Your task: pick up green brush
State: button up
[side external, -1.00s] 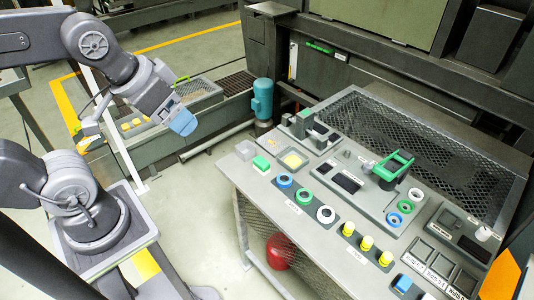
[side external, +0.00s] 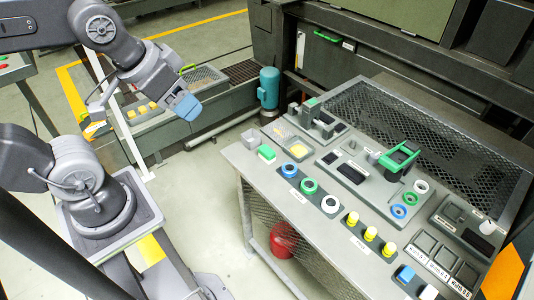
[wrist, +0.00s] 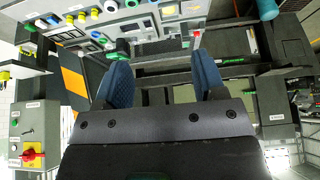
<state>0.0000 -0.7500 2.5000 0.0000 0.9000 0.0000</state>
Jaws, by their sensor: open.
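No object is clearly recognisable as a brush. The green items include a green handle-shaped piece (side external: 400,157) standing on the right part of the control table and a small green block (side external: 266,153) at its left edge. A green bar (side external: 326,37) is on the dark machine front at the back. My gripper (side external: 187,106) has blue fingertips and hangs left of the control table, well apart from these items. In the wrist view my gripper (wrist: 162,80) shows two blue fingers spread apart with nothing between them.
The control table (side external: 238,160) carries several buttons and rings, with a mesh guard (side external: 440,130) behind. A blue cylinder (side external: 268,88) stands at its back left. A conveyor bench (side external: 165,140) with yellow pieces lies behind my gripper. The floor between my base and the table is clear.

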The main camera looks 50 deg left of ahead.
jog(key=m+g+y, duration=0.4)
jog(key=m+g, duration=0.2)
jog(key=m, duration=1.2)
send_over(268, 151)
jog(key=d, duration=0.5)
notch_tip(268, 151, down, 20)
jog(key=x, duration=1.3)
jog(key=shift+w+a+f, duration=0.25)
jog(key=shift+a+f, duration=0.05)
jog(key=shift+a, duration=0.1)
jog(key=shift+c, duration=0.4)
jog(key=c, duration=0.9)
